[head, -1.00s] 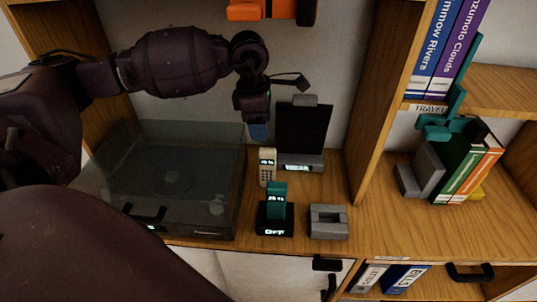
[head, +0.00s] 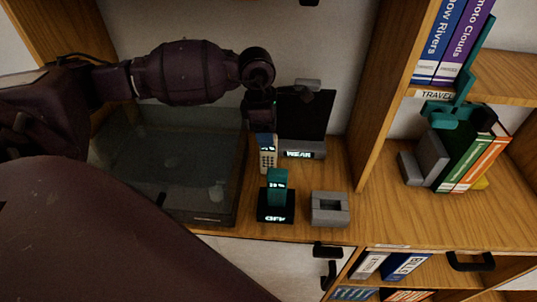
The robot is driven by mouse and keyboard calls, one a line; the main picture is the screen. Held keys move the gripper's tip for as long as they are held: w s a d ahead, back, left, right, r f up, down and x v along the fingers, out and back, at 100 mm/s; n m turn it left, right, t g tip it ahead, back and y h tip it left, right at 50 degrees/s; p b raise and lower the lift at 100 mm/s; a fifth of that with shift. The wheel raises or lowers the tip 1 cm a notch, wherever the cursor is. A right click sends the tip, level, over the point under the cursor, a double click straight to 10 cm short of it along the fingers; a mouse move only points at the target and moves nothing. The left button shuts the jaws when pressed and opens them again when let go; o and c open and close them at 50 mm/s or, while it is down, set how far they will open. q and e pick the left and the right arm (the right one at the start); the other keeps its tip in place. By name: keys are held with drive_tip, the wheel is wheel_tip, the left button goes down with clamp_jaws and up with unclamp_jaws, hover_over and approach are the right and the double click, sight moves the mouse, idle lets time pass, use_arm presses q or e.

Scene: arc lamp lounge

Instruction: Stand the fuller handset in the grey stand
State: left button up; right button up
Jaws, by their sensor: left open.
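A cream handset (head: 267,162) with a keypad and small lit display stands upright near the back. A teal handset (head: 277,181) stands upright in a black base (head: 275,213) with lit lettering. Both displays are too small to read surely, so I cannot tell which handset is fuller. The grey stand (head: 330,222), a block with an empty slot, sits to the right of the black base. My left gripper (head: 265,138) is open, pointing down at the top of the cream handset and overlapping it in view; I cannot tell whether they touch. My right gripper is not in view.
A glass-lidded turntable (head: 170,180) fills the left. A black panel device (head: 305,125) with lit lettering stands behind the handsets. A wooden divider (head: 383,95) rises to the right. Beyond it are books (head: 470,160), a grey block and a teal object (head: 450,112).

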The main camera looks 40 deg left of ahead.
sight(268, 155)
use_arm(q)
drive_tip(key=f, duration=0.3)
drive_tip(key=shift+w+d+f, duration=0.1)
drive_tip(key=shift+d+f, duration=0.15)
drive_tip(key=shift+f, duration=0.05)
drive_tip(key=shift+c, duration=0.3)
clamp_jaws()
